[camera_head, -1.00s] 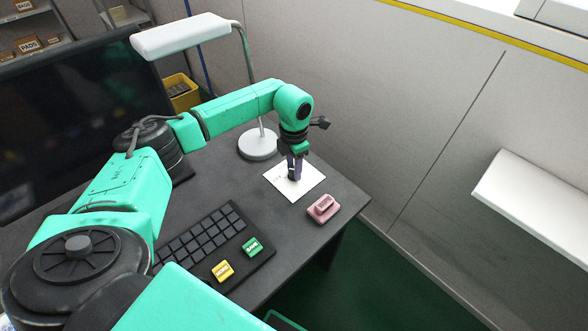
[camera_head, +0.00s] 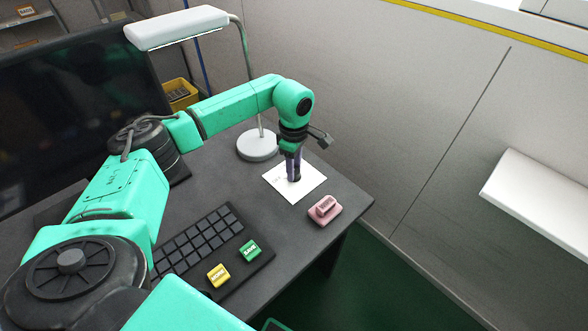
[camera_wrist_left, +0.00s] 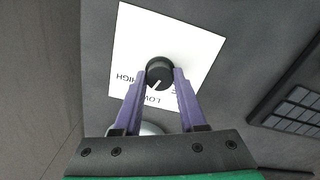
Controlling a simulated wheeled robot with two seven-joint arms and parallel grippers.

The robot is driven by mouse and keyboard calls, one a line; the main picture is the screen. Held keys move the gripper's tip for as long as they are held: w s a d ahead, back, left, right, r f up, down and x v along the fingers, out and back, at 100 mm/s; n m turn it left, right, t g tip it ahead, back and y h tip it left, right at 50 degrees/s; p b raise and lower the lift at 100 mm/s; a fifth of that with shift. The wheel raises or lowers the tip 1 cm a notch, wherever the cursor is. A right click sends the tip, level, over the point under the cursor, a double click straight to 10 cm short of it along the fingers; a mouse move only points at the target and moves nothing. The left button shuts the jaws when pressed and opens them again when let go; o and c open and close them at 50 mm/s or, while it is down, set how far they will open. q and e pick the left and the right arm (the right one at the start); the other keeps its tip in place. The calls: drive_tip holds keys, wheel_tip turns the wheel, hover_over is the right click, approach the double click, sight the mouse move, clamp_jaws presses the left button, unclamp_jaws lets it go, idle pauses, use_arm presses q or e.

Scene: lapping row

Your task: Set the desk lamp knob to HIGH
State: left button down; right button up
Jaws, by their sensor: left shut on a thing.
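The desk lamp (camera_head: 178,27) has a white head, a bent grey neck and a round base (camera_head: 256,147) on the dark desk. A white card (camera_head: 309,187) lies beside the base, and the black knob (camera_wrist_left: 159,71) stands on it. My left gripper (camera_head: 294,178) points down at the card and is shut on the knob, with one purple finger on each side in the left wrist view. The knob's white pointer line points between LOW and HIGH, nearer LOW. A third label is mostly hidden by a finger. My right gripper is not in view.
A pink block (camera_head: 325,209) sits right of the card near the desk edge. A black keyboard (camera_head: 203,242) with a yellow block (camera_head: 219,275) and a green block (camera_head: 251,251) lies in front. A dark monitor (camera_head: 70,100) stands at left; a wall rises behind.

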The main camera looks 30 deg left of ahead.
use_arm(q)
drive_tip(key=m+b, duration=0.1)
drive_tip(key=m, duration=0.3)
drive_tip(key=shift+f+m, duration=0.1)
drive_tip(key=shift+m, duration=1.9)
drive_tip(key=shift+c, duration=2.3)
unclamp_jaws()
drive_tip(key=shift+r, duration=0.2)
wheel_tip(320, 180, up, 14)
drive_tip(key=shift+r, duration=0.2)
